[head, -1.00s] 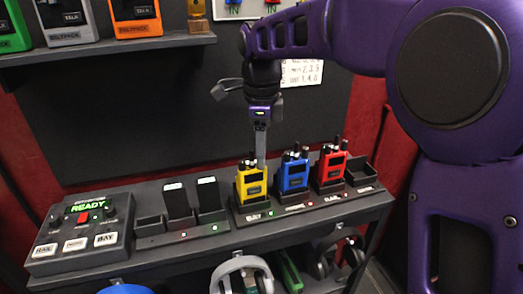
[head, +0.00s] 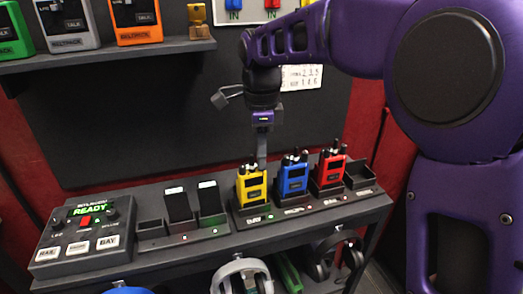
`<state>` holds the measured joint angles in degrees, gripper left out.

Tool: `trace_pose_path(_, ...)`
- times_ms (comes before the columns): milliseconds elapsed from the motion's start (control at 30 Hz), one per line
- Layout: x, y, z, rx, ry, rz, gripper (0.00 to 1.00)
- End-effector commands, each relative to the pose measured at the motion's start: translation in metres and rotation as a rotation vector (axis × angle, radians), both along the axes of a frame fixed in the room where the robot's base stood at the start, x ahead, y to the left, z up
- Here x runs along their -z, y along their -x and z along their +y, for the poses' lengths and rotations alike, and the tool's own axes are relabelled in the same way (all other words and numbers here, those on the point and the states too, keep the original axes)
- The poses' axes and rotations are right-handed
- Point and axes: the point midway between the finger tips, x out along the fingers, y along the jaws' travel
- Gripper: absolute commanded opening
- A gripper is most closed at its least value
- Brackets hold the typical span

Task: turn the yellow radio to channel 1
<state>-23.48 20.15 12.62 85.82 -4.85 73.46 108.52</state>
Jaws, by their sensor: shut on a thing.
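The yellow radio (head: 251,187) stands upright in the left slot of a dark charging dock on the counter. Its top has a short dark antenna and knob, partly hidden by my fingers. My gripper (head: 262,163) points straight down from above. Its fingers are shut on the knob at the right of the yellow radio's top. The knob's setting is too small to read.
A blue radio (head: 293,180) and a red radio (head: 330,171) stand close to the right in the same row. An empty dock slot (head: 359,178) is further right. A READY control box (head: 84,237) sits at the left. A shelf (head: 110,54) hangs above.

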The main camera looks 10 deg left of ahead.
Motion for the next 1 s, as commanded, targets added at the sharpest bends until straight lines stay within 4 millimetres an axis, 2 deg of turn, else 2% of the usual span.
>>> trace_pose_path(600, -0.0033, 0.0001, -0.0003, -0.557, 0.0, 0.001, 0.0)
trace_pose_path(1000, -0.0019, -0.0004, -0.0003, -0.807, -0.001, -0.002, 0.0)
